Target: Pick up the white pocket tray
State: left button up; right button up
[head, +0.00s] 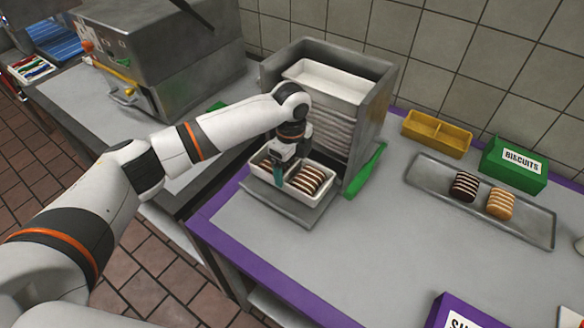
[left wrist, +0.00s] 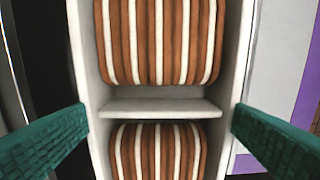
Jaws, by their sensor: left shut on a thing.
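The white pocket tray (head: 318,197) sits at the mouth of the grey dispenser, over a flat grey plate (head: 268,201). It has two pockets with a divider (left wrist: 160,107) between them. Striped brown and cream sandwich biscuits (head: 308,180) fill the right pocket in the head view. The left wrist view shows striped biscuits (left wrist: 160,42) in both pockets. My left gripper (head: 283,172) is over the tray, its teal fingers on the tray's two long sides, shut on it. It hides part of the left pocket in the head view. My right gripper is not in view.
The grey dispenser (head: 377,100) stands behind, with a green lever (head: 364,172) at its right. Further right are a yellow two-pocket tray (head: 437,134), a green biscuit box (head: 513,164) and a long grey tray (head: 430,171) with two biscuit stacks. The table's front middle is clear.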

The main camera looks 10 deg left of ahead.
aim_at(291, 169)
pick_arm(q)
notch_tip(291, 169, up, 6)
jog(key=shift+f+b, duration=0.1)
jog(key=shift+b, duration=0.55)
jog(key=s+a+b, duration=0.1)
jog(key=s+a, duration=0.2)
jog(key=s, duration=0.6)
jog(key=s+a+b, duration=0.2)
jog(key=s+a, duration=0.2)
jog(key=s, duration=0.5)
jog(key=shift+a, duration=0.25)
